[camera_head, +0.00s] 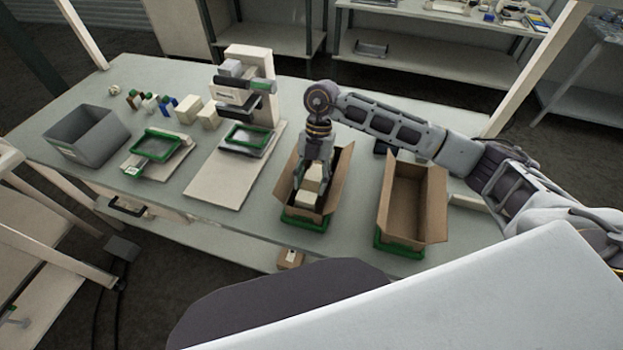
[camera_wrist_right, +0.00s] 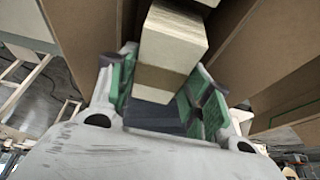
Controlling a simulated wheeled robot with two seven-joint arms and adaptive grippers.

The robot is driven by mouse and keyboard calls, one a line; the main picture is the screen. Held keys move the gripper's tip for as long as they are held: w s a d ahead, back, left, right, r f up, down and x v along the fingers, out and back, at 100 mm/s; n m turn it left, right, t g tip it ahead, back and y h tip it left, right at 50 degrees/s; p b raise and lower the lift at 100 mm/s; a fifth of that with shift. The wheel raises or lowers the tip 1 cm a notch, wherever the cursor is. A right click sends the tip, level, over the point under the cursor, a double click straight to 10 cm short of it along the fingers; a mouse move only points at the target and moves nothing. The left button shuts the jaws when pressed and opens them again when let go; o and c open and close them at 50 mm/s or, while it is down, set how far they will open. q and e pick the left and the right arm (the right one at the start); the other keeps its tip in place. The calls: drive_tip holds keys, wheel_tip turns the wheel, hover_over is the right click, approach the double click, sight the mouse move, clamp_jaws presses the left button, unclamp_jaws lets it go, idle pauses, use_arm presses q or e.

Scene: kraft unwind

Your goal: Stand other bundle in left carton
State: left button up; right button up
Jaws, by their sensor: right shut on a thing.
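The left carton (camera_head: 334,187) is an open brown box in a green-edged base near the table's front. My right gripper (camera_head: 315,165) reaches down into it from above. In the right wrist view, the gripper (camera_wrist_right: 162,96) is shut on a cream bundle (camera_wrist_right: 172,42) with a kraft-brown band, between its green-padded fingers. The bundle's lower end is hidden, so I cannot tell whether it touches the carton floor. Another cream piece (camera_wrist_right: 208,2) shows just beyond it at the top edge. In the head view, cream blocks (camera_head: 306,198) show inside the carton, partly covered by the fingers. My left gripper is not in view.
The right carton (camera_head: 405,195) stands open and looks empty. A press-like machine (camera_head: 248,75) and a green-framed tray (camera_head: 157,143) are to the left. Carton flaps stand close around my gripper.

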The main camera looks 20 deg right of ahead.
drive_tip(key=shift+f+b, duration=0.35)
drive_tip(key=shift+f, duration=0.25)
drive_tip(key=o, duration=1.4)
drive_tip(key=shift+r, duration=0.1)
drive_tip(key=shift+r+p, duration=0.4)
drive_tip(key=shift+r, duration=0.15)
drive_tip(key=b+v, duration=0.1)
drive_tip(key=v, duration=1.1)
